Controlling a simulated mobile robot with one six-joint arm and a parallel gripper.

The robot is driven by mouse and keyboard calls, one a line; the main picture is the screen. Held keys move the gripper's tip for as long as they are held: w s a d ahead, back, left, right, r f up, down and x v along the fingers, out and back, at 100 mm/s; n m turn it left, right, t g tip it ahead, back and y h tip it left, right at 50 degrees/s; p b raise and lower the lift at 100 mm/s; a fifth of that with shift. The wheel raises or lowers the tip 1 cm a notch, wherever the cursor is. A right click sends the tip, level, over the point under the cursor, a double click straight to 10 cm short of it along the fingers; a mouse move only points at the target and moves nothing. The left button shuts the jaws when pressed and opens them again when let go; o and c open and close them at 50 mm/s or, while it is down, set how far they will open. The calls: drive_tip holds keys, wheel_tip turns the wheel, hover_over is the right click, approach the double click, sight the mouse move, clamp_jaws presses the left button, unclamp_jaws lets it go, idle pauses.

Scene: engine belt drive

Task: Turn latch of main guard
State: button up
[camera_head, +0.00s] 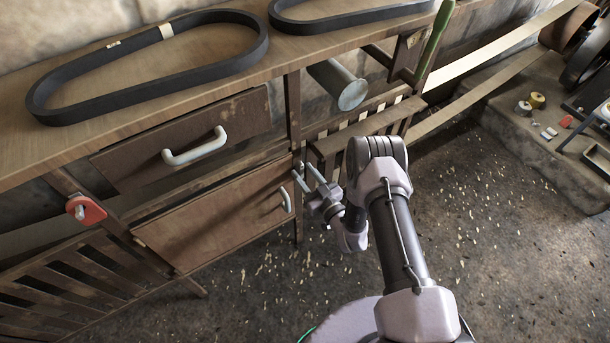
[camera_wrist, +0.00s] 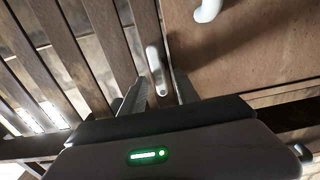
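A small pale latch (camera_wrist: 156,72) shows in the wrist view, on a narrow wooden post between a slatted wooden guard (camera_wrist: 55,60) and a cabinet door (camera_wrist: 245,50). My gripper (camera_wrist: 160,92) is open, with its two dark fingers apart and the latch's near end between them. I cannot tell whether either finger touches it. In the head view my gripper (camera_head: 306,176) is at the post, beside the slatted guard (camera_head: 365,125) and the right edge of the cabinet door (camera_head: 215,215). The latch is hard to make out there.
The door has a white handle (camera_head: 286,200) close left of my gripper. A drawer with a white handle (camera_head: 195,147) is above. Black belts (camera_head: 150,85) lie on the bench top. A grey roller (camera_head: 338,85) and a green lever (camera_head: 435,40) stick out above the guard. The floor in front is open.

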clamp_jaws()
drive_tip(key=shift+n, duration=0.3)
drive_tip(key=n, duration=0.1)
drive_tip(key=n+p, duration=0.1)
drive_tip(key=n, duration=0.1)
drive_tip(key=shift+s+a+n, duration=0.15)
drive_tip(key=shift+n, duration=0.15)
drive_tip(key=n, duration=0.2)
drive_tip(key=n+p, duration=0.1)
drive_tip(key=n, duration=0.1)
drive_tip(key=shift+s+a+f+n, duration=0.1)
drive_tip(key=shift+a+f+n, duration=0.1)
drive_tip(key=shift+n, duration=0.1)
drive_tip(key=n, duration=0.4)
drive_tip(key=shift+s+a+f+p, duration=0.1)
drive_tip(key=shift+f+p, duration=0.05)
drive_tip(key=shift+p, duration=0.25)
drive_tip(key=shift+f+n+p, duration=0.15)
drive_tip(key=shift+n, duration=1.05)
drive_tip(key=shift+f+n+p, duration=0.15)
drive_tip(key=shift+n, duration=1.05)
